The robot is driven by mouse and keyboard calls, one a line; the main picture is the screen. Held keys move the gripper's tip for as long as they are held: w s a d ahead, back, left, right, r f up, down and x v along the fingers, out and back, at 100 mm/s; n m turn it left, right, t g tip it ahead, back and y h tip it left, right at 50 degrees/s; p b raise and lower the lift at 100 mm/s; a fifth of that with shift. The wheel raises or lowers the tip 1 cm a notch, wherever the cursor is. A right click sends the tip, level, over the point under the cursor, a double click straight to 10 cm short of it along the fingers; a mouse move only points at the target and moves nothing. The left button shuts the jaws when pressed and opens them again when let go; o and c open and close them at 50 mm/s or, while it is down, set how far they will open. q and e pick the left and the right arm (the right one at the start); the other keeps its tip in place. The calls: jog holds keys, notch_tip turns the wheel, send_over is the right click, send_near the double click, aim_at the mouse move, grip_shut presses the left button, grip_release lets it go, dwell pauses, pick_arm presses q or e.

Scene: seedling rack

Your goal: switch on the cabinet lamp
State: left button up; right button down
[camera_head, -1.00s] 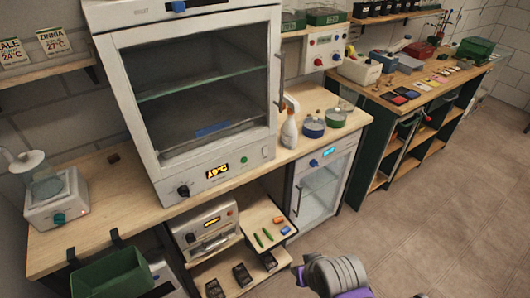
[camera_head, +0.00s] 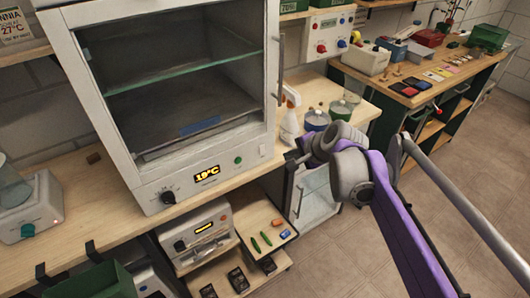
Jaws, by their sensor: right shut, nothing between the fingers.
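The white cabinet (camera_head: 158,172) stands on the bench, with a glass front, a glass shelf and a dark interior. Its lower panel carries a black knob (camera_head: 168,197), a lit yellow display (camera_head: 207,173) reading about 19°C, a green button (camera_head: 238,160) and a small pale switch (camera_head: 262,150) near the right edge. My right gripper (camera_head: 294,161) is shut and empty. In the picture it is just right of the panel, apart from the switch; its depth is hard to judge. My left gripper is not in view.
A white spray bottle (camera_head: 290,118) and a blue-lidded pot (camera_head: 317,120) stand close behind my right gripper. The small glass-door fridge (camera_head: 315,197) below is partly hidden by my arm. A pull-out shelf (camera_head: 250,217) holds small items. A green crate (camera_head: 92,284) hangs at lower left.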

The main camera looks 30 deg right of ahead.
send_near(263, 151)
jog(key=w+f, duration=0.3)
jog(key=f, duration=0.3)
jog(key=shift+w+a+r+b, duration=0.1)
jog(key=shift+w+a+b, duration=0.05)
jog(key=shift+w+b, duration=0.3)
jog(key=shift+w, duration=0.1)
jog(key=shift+r, duration=0.1)
jog(key=shift+r+p, duration=0.6)
jog(key=shift+r, duration=0.1)
